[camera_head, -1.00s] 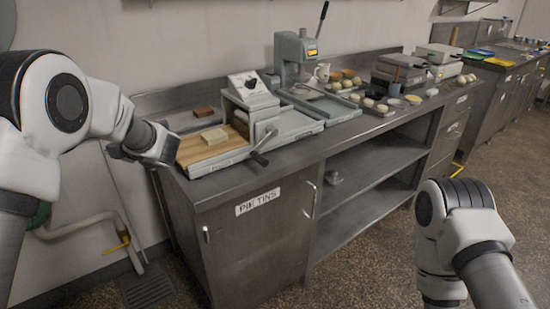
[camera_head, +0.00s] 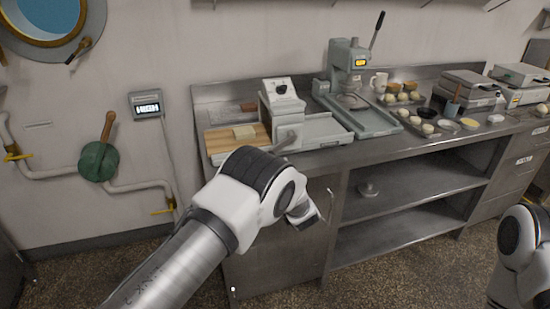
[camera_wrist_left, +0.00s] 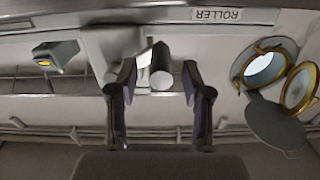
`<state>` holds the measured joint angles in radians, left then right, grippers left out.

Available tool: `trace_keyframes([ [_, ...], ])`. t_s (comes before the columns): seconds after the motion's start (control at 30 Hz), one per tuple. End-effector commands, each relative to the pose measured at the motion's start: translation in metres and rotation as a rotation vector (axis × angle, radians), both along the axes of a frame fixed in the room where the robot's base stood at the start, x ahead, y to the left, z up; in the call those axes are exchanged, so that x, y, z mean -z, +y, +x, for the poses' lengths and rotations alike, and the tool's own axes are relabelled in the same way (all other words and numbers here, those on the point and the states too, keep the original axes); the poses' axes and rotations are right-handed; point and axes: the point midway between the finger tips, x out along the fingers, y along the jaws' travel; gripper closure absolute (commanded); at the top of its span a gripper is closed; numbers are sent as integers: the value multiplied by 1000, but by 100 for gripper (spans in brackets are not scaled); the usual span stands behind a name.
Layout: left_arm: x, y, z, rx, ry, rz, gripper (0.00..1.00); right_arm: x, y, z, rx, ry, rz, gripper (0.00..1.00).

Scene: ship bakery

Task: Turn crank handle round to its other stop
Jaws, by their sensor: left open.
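The grey roller machine (camera_head: 281,105) stands on the left part of the steel counter. Its crank handle (camera_head: 288,141) is on the front side and partly hidden behind my left arm in the head view. In the left wrist view, my left gripper (camera_wrist_left: 158,70) is open, with one dark finger on each side. A grey cylindrical end (camera_wrist_left: 161,79), which looks like the crank's grip, shows between the fingers. I cannot tell whether they touch it. In the head view the left fingers are hidden or unclear. My right gripper is out of view.
A wooden board (camera_head: 225,142) with a dough block lies left of the machine. A lever press (camera_head: 352,85) and dough pieces stand to its right. The wall has a porthole (camera_head: 88,20) and a green valve (camera_head: 98,162). Floor in front is clear.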

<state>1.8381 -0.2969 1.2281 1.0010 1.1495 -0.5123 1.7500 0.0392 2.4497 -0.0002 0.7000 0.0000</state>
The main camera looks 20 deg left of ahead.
Motion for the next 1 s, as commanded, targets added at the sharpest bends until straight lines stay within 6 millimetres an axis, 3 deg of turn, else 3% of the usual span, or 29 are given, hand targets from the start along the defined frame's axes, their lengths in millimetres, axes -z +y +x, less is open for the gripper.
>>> trace_keyframes([
  [0.2, 0, 20, 28, -1, -1, -2, 50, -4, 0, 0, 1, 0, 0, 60],
  [0.47, -1, 22, 32, -1, -1, 1, 50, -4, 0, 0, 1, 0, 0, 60],
  [0.63, -1, 22, 32, 0, -1, 0, 100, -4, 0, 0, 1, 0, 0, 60],
  [1.0, -3, 31, 32, -3, 9, 15, 100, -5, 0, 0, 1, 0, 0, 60],
])
